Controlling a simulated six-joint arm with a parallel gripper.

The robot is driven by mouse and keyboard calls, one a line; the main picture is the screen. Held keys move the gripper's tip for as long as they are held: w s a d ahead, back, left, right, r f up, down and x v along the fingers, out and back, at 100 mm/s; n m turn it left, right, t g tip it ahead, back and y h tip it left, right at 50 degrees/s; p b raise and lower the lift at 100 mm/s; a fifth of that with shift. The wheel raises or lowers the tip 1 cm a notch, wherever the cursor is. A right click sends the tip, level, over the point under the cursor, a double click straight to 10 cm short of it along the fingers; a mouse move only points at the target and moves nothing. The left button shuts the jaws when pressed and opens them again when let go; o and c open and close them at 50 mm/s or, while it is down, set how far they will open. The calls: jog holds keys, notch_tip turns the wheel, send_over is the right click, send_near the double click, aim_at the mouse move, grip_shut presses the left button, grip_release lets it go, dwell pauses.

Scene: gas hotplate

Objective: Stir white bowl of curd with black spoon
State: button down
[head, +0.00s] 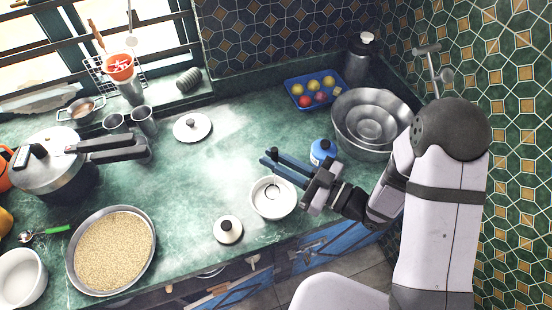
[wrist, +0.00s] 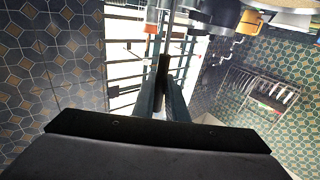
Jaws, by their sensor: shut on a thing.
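The white bowl of curd (head: 259,205) stands on the green counter near its front edge, right of centre in the head view. My gripper (head: 275,162) is above the bowl, its two blue fingers pointing left. It is shut on the black spoon (head: 275,153), whose dark top end sticks up just above the fingers. The spoon hangs roughly upright, and a dark curved part of it shows inside the bowl. I cannot tell whether it touches the curd. In the wrist view the dark spoon handle (wrist: 162,78) is between the fingers.
A blue container (head: 322,150) and steel basins (head: 372,120) stand right of the bowl. A pan of grain (head: 112,250) and a pressure cooker (head: 50,165) are farther left. The counter behind the bowl is clear.

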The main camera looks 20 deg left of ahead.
aim_at(276, 149)
jog(key=shift+r+p, duration=2.1)
jog(key=shift+r, duration=0.45)
jog(key=shift+f, duration=0.1)
jog(key=w+d+f+m+t+h+p, duration=0.1)
jog(key=w+d+f+m+t, duration=0.2)
jog(key=d, duration=0.5)
jog(key=w+d+f+m+t+h+p, duration=0.2)
jog(key=w+d+t, duration=0.3)
jog(key=d, duration=0.3)
jog(key=d+f+m+t+h+b, duration=0.1)
jog(key=d+f+m+t+h, duration=0.2)
jog(key=d, duration=0.5)
jog(key=d+f+m+t+h+b, duration=0.2)
jog(key=d+f, duration=0.3)
jog(key=d, duration=0.3)
jog(key=shift+w+d+f+m+t+h, duration=0.2)
jog(key=shift+d+m+t+h, duration=0.25)
jog(key=shift+t+h, duration=0.4)
jog(key=shift+a, duration=0.1)
